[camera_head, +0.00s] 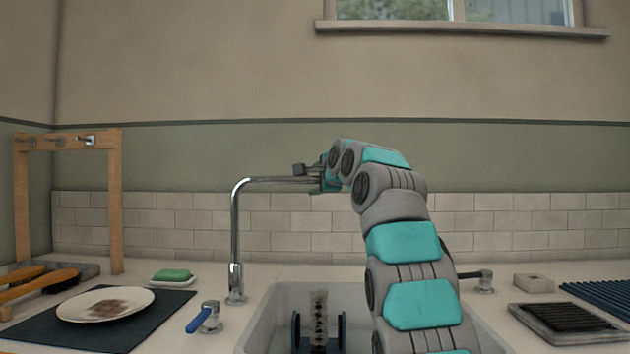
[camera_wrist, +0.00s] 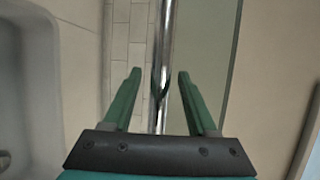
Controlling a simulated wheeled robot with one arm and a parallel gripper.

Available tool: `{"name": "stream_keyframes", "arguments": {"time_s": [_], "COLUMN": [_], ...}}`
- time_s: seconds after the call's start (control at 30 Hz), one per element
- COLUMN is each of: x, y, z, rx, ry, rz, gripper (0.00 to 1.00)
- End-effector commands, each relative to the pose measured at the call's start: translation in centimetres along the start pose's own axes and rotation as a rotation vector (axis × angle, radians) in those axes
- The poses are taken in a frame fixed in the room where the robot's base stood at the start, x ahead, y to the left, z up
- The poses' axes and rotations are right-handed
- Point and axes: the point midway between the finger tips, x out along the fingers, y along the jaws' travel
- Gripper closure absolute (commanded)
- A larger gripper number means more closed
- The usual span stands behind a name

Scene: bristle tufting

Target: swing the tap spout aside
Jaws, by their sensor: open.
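The chrome tap (camera_head: 236,230) stands upright on the counter behind the sink, left of my arm. Its spout (camera_head: 275,181) runs level to the right from the top bend, out over the sink, and its far end is hidden at my gripper (camera_head: 306,180). In the wrist view, my gripper (camera_wrist: 159,75) is open, with its two green fingers on either side of the chrome spout (camera_wrist: 168,35). A narrow gap shows between the spout and each finger, so neither clearly touches it.
The sink (camera_head: 275,310) holds a dark upright fixture with a bristled piece (camera_head: 318,305). A blue-handled lever (camera_head: 203,318) stands left of it. A plate (camera_head: 75,308) on a dark mat, green soap (camera_head: 171,275) and a wooden frame (camera_head: 116,215) are further left. A tray (camera_head: 535,318) lies right.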

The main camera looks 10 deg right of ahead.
Motion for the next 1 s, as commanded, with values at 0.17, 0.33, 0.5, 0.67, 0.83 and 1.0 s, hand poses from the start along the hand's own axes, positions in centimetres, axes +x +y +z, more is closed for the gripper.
{"name": "stream_keyframes", "arguments": {"time_s": [0.17,0.33,0.5,0.67,0.83,1.0], "x": [-0.01,0.0,0.0,0.01,0.02,0.02], "y": [0.01,0.02,0.02,0.04,0.05,0.06], "z": [0.0,0.01,0.01,0.01,0.01,0.01], "rx": [0.0,0.0,0.0,0.0,0.0,0.0], "ry": [0.0,0.0,0.0,0.0,0.0,0.0], "rz": [0.0,0.0,0.0,0.001,0.001,0.001], "gripper": [0.42,0.61,0.8,0.98,1.0,1.0]}}
